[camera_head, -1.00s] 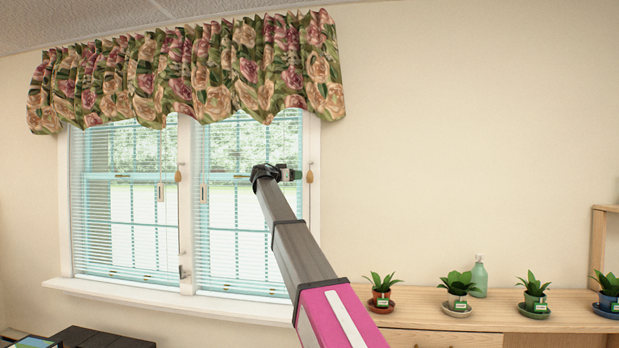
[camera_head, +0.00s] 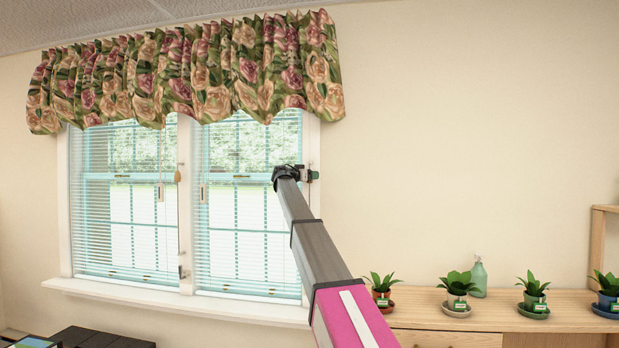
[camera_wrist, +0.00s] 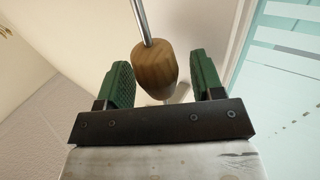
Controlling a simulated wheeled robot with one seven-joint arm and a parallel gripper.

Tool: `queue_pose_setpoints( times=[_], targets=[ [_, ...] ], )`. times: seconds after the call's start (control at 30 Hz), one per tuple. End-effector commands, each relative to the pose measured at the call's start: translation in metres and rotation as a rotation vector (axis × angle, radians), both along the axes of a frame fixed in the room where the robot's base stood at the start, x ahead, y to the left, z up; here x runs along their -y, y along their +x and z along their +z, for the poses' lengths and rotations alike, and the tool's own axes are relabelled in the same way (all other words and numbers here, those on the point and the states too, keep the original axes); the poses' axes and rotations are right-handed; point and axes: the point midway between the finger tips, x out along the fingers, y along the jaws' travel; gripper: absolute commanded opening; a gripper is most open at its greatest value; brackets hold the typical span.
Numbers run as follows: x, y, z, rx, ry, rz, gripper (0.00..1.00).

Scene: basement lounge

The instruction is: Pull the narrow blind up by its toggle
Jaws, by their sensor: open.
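A brown wooden toggle (camera_wrist: 153,66) on a thin, light-coloured cord or rod (camera_wrist: 141,20) shows in the wrist view. My gripper (camera_head: 313,175) is at the right edge of the window in the head view. Its green fingers (camera_wrist: 163,78) are open, one on each side of the toggle, with a visible gap to both. In the head view my gripper hides this toggle. The right-hand blind (camera_head: 240,215) is lowered over its pane. The left-hand blind (camera_head: 125,215) is also down, and another wooden toggle (camera_head: 178,176) hangs at its right edge.
A floral valance (camera_head: 190,75) covers the window top. The white sill (camera_head: 180,303) juts out below. A wooden cabinet (camera_head: 420,318) with several potted plants and a green bottle (camera_head: 478,277) stands at right. The wall (camera_head: 450,130) beside my arm is bare.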

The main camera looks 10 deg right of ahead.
Motion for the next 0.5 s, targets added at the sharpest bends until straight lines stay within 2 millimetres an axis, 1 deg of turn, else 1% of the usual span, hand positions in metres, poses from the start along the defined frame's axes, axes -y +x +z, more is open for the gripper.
queue_pose_setpoints(
  times=[0.1,0.13,0.17,0.2,0.27,0.3,0.5],
  targets=[
    [-0.0002,-0.0003,0.0,0.0,0.0,0.0,0.61],
    [-0.0002,-0.0003,0.0,0.0,0.0,0.0,0.55],
    [-0.0003,-0.0003,0.0,0.0,0.0,0.0,0.45],
    [-0.0003,-0.0003,0.0,0.0,0.0,0.0,0.32],
    [-0.0003,-0.0003,0.0,0.0,0.0,0.0,0.12],
    [-0.0003,-0.0004,0.0001,0.0,0.0,0.0,0.0],
    [-0.0003,-0.0005,-0.0006,0.0,0.0,0.0,0.0]
  ],
)
